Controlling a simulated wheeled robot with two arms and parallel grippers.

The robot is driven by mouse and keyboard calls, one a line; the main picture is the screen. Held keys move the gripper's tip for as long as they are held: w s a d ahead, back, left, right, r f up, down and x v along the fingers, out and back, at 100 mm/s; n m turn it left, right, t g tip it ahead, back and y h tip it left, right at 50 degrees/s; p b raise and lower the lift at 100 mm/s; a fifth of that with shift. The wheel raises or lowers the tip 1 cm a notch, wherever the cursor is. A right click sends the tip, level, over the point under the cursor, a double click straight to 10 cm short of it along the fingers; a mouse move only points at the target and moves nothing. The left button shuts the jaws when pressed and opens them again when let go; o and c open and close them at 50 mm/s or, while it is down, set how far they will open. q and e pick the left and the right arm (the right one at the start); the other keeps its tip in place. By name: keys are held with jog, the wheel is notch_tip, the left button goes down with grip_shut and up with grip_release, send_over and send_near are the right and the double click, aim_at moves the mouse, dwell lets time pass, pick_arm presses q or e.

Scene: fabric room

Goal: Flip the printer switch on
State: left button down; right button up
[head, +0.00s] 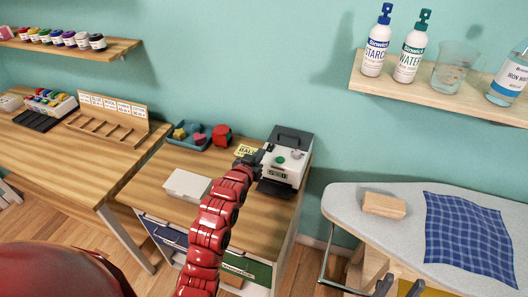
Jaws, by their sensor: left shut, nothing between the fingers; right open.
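The printer (297,162) is a small white and dark box on the wooden cabinet, against the teal wall. A green round part and a small dark panel show on it. Its switch cannot be made out. My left gripper (254,160) is at the printer's left side, very close to it; I cannot tell whether they touch. It is shut and empty, and its dark fingers partly hide that side. My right gripper (396,287) is open and empty at the bottom edge, in front of the ironing board and far from the printer.
A white box (187,186), a blue tray (188,143) and a red object (222,135) share the cabinet top. The ironing board (345,202) with a wooden block (384,205) and blue checked cloth (470,237) is at right. A bottle shelf (440,95) hangs above.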

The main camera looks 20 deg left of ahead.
pick_arm(q)
jog(key=v, duration=0.4)
jog(key=shift+f+b, duration=0.2)
jog(key=shift+b, duration=0.2)
